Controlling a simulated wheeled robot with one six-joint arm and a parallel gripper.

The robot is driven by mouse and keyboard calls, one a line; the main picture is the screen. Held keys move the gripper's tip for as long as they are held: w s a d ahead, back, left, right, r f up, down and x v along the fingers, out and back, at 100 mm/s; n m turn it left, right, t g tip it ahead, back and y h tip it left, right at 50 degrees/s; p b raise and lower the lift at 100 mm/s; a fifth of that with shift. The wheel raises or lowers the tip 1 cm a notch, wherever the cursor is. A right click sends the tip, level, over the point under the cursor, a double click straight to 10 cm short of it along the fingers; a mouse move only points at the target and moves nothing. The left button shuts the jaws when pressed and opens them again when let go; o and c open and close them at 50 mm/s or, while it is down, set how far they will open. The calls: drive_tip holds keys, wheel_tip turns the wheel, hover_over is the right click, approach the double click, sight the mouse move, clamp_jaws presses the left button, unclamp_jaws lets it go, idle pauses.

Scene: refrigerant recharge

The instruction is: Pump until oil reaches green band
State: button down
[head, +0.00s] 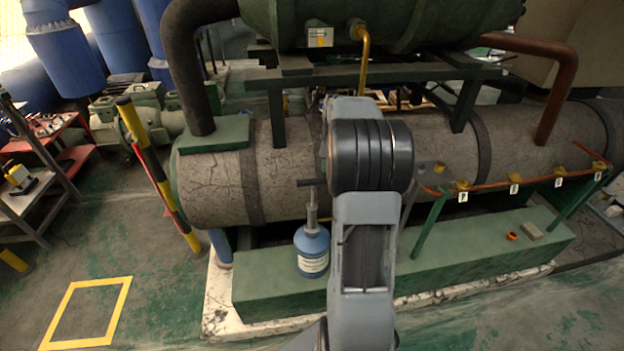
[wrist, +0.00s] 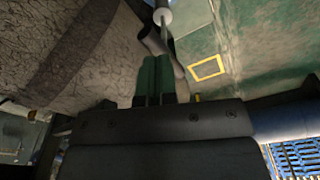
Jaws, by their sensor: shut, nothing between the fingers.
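A blue pump container (head: 312,252) with a white label stands upright on the green base, left of my arm in the head view. A grey pump shaft rises from it to a dark T-handle (head: 312,182). My gripper (wrist: 157,62) shows in the wrist view as two green fingers close together, shut and empty. A pale round end with a thin rod (wrist: 163,17) lies just beyond the fingertips; I cannot tell whether they touch. A small pale plate with a yellow mark (head: 320,38) is on the upper green vessel. I cannot make out an oil level or green band.
A large cracked grey cylinder (head: 285,175) lies behind the pump. A red-brown pipe (head: 480,187) with several tagged yellow valves runs on the right. A yellow-and-black post (head: 150,150) stands at left. The floor around the yellow square (head: 72,342) is clear.

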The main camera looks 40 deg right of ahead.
sight(314, 180)
drive_tip(key=shift+s+d+r, duration=0.15)
drive_tip(key=shift+r, duration=2)
drive_tip(key=shift+f, duration=0.1)
drive_tip(key=shift+w+a+f+t+y+b, duration=0.25)
drive_tip(key=shift+w+a+t+b, duration=0.05)
drive_tip(key=shift+w+a+b, duration=0.15)
drive_tip(key=shift+w+a+f+t+y+b, duration=0.25)
drive_tip(key=shift+w+a+t+b, duration=0.1)
drive_tip(key=shift+w+b, duration=0.1)
drive_tip(key=shift+f, duration=0.15)
drive_tip(key=shift+b+x, duration=2.7)
drive_tip(key=shift+x, duration=0.7)
